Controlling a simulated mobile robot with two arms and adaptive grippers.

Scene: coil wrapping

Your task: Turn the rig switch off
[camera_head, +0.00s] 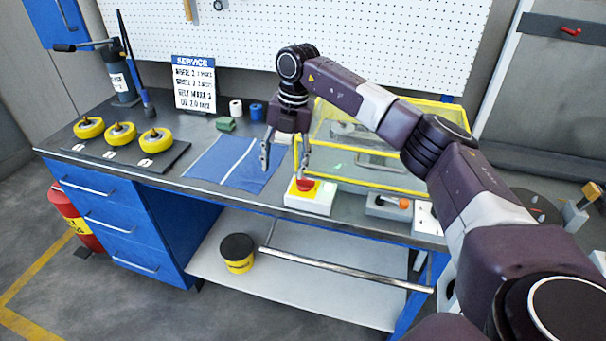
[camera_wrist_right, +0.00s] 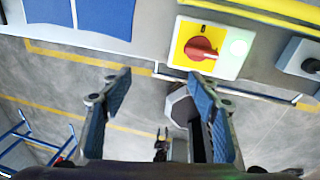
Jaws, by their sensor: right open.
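The rig switch (camera_head: 310,202) is a white box at the front edge of the workbench, with a yellow plate, a red rotary knob (camera_head: 305,184) and a pale green lamp beside it. In the wrist view, the switch box (camera_wrist_right: 214,48) is at the upper right, and the red knob (camera_wrist_right: 201,49) lies roughly sideways. In the wrist view, the open fingers (camera_wrist_right: 160,88) show below the switch, apart from the knob.
A yellow-framed clear guard (camera_head: 385,190) stands behind the switch. A grey box with an orange knob (camera_head: 404,203) is to the right. A blue cloth (camera_head: 225,163) lies to the left, with several yellow wheels (camera_head: 121,133) farther left. A metal rail (camera_head: 345,268) runs below the bench top.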

